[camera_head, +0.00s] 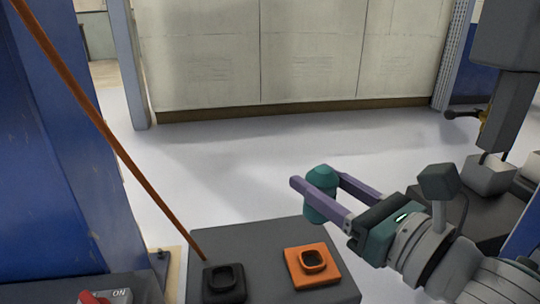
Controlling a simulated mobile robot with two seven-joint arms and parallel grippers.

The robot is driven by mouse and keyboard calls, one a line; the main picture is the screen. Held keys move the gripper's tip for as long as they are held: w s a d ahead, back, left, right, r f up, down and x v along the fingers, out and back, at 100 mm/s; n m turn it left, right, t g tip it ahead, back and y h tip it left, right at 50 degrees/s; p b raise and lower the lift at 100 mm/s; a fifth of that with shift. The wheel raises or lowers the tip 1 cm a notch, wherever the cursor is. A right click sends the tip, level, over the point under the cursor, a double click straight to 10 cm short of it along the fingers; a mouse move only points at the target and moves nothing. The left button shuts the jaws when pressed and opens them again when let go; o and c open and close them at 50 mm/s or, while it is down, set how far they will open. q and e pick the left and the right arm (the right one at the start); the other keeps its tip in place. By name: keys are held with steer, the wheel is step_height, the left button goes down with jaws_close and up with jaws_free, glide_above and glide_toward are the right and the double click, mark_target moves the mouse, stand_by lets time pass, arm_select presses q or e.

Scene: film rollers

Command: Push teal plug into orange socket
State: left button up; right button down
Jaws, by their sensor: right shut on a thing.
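The teal plug (319,203) is a rounded cylinder held upright between the purple fingers of my right gripper (316,190). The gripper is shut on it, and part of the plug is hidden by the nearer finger. The orange socket (313,268) is a square block with a raised rim and a dark opening, on the grey table top at the bottom of the view. In the picture the plug is above the socket and apart from it. My left gripper is not in view.
A black socket (224,283) of similar shape sits left of the orange one on the grey table top (270,245). A thin orange rod (120,145) slants down toward it. A box with a red switch (95,297) is at the lower left. Grey blocks (488,175) stand at right.

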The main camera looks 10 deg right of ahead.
steer(key=shift+f+b, duration=0.7)
steer(key=shift+f, duration=0.15)
step_height(320, 180, down, 6)
steer(key=b, duration=0.5)
steer(key=shift+r, duration=0.1)
steer(key=shift+f+b, duration=0.75)
steer(key=shift+b, duration=0.3)
steer(key=shift+c, duration=1.2)
jaws_free()
steer(key=shift+s, duration=0.15)
